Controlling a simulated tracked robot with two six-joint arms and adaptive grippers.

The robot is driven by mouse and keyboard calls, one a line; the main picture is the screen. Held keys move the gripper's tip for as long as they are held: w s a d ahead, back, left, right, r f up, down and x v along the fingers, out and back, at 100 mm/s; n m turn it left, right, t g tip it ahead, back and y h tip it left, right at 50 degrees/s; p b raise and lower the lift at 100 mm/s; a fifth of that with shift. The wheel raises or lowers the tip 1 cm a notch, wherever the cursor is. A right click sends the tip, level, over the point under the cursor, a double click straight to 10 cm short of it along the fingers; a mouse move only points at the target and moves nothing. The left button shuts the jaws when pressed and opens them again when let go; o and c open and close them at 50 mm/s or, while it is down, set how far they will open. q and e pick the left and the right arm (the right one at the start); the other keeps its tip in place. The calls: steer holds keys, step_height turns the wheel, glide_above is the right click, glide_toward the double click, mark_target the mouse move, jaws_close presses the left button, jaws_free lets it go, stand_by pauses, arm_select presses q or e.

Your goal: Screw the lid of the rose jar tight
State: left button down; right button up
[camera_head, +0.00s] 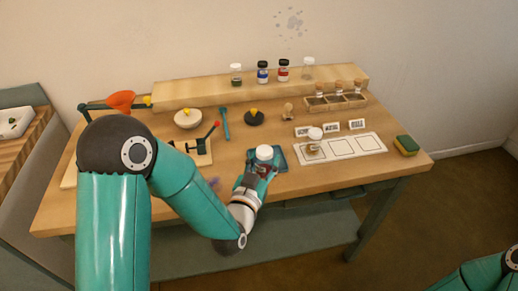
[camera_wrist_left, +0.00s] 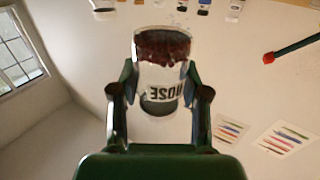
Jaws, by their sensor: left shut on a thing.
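The rose jar (camera_head: 263,169) has a white lid (camera_head: 264,152) on top and dark red contents. It is upright over the teal tray (camera_head: 282,153) near the table's front edge. My left gripper (camera_head: 257,174) is shut around the jar's side. In the left wrist view the rose jar (camera_wrist_left: 162,65), with its upside-down "ROSE" label, sits between the fingers of my left gripper (camera_wrist_left: 160,82). I cannot tell how tightly the lid sits, or whether the jar touches the tray. My right gripper is out of view; only part of my right arm shows at bottom right.
Another white-lidded jar (camera_head: 314,141) stands on the white card (camera_head: 370,145), whose other squares are empty. A sponge (camera_head: 406,145) lies at right. Several jars line the back shelf (camera_head: 200,92). Bowl (camera_head: 188,118) and red-knobbed lever (camera_head: 216,126) stand left of the tray.

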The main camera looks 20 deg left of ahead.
arm_select(q)
steer(key=s+d, duration=0.3)
steer(key=d, duration=1.3)
steer(key=shift+s+d, duration=0.15)
steer(key=shift+d, duration=0.1)
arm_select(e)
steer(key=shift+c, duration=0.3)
